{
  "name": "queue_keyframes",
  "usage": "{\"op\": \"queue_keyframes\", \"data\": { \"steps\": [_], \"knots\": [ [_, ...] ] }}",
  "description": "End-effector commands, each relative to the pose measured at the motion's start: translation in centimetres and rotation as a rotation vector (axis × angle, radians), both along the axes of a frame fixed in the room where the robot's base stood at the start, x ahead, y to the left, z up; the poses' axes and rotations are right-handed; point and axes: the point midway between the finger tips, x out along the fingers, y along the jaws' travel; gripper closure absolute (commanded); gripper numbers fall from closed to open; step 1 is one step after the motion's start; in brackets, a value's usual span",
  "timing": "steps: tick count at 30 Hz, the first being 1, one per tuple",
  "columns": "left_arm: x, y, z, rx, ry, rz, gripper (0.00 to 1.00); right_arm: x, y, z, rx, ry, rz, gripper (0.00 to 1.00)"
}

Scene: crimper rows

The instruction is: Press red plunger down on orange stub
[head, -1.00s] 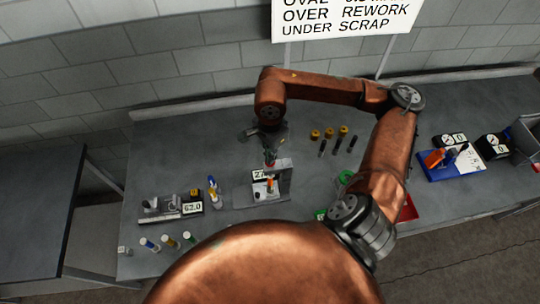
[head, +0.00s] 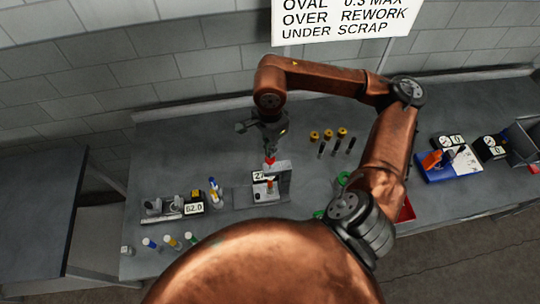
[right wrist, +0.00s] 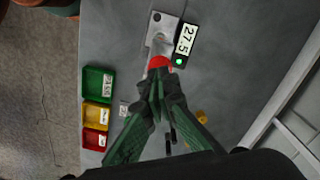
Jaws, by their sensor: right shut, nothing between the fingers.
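The press stand (head: 284,184) is a grey frame on the bench with a white number display. Its red plunger (head: 270,161) stands at the top, and the orange stub (head: 270,187) is below it inside the frame. My right gripper (head: 270,150) is directly above the red plunger, pointing down. In the right wrist view the closed fingertips (right wrist: 158,84) are at the red plunger (right wrist: 158,62); I cannot tell whether they touch. The display (right wrist: 186,40) reads 27.5 beside a green light. The orange stub is hidden there. My left gripper is out of view.
A gauge with a 62.0 display (head: 194,209) and several coloured-cap stubs (head: 172,242) are on the left. Green (right wrist: 98,84), yellow (right wrist: 97,116) and red (right wrist: 95,139) bins lie beside the press. A blue fixture (head: 450,168) is far right.

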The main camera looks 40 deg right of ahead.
Motion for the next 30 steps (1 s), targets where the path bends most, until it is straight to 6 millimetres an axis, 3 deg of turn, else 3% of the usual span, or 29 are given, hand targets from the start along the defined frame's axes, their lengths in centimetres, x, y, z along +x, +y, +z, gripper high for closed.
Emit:
{"op": "queue_keyframes", "data": {
  "steps": [12,30],
  "knots": [
    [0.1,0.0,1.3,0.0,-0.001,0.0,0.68,0.0,0.0,3.2,0.0,-0.001,-0.001,1.0],
    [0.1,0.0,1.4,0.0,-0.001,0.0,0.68,0.0,0.0,3.4,0.0,0.0,0.0,1.0]
  ]
}}
